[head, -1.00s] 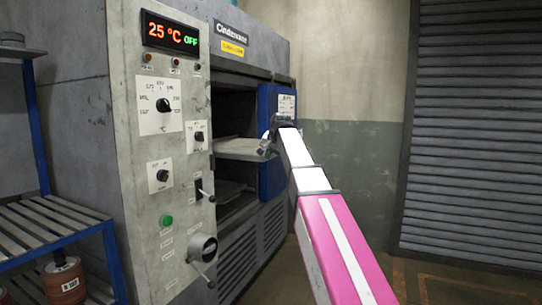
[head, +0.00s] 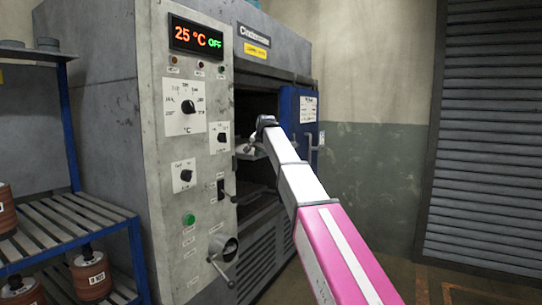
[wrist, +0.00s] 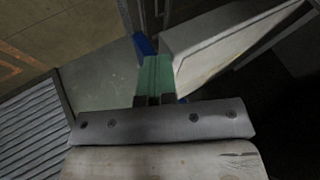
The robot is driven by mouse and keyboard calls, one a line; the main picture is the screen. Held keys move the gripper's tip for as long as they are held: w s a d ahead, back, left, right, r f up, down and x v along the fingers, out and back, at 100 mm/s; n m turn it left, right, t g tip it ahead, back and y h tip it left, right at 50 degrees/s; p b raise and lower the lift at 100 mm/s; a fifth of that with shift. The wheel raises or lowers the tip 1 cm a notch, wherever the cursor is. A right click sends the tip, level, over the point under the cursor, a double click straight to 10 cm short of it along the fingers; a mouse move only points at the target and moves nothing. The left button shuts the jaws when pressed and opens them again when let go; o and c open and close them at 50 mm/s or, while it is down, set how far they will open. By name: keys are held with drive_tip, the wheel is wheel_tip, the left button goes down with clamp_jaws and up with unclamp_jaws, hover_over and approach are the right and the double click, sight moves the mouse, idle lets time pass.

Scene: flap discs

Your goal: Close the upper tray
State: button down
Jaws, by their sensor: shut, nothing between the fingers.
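The oven (head: 150,150) has its blue door (head: 303,105) swung open on the right. The upper tray (head: 245,153) is a pale slab in the upper opening, with its front end sticking out. My gripper (head: 256,146) is at that front end, and my arm hides part of the tray. I cannot tell in the head view whether they touch. In the wrist view, my gripper's shut, empty fingers (wrist: 155,78) point close beside a pale tray surface (wrist: 215,50).
A lower tray (head: 250,188) lies inside the lower opening. A control panel with knobs and a handle (head: 222,246) fronts the oven. A blue-framed rack (head: 65,225) with brown rolls stands left. A grey shutter (head: 485,130) is right, with free floor before it.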

drive_tip(key=shift+w+a, duration=0.4)
drive_tip(key=shift+a, duration=0.25)
drive_tip(key=shift+w+a, duration=0.35)
drive_tip(key=shift+a, duration=0.25)
drive_tip(key=shift+s+d, duration=0.1)
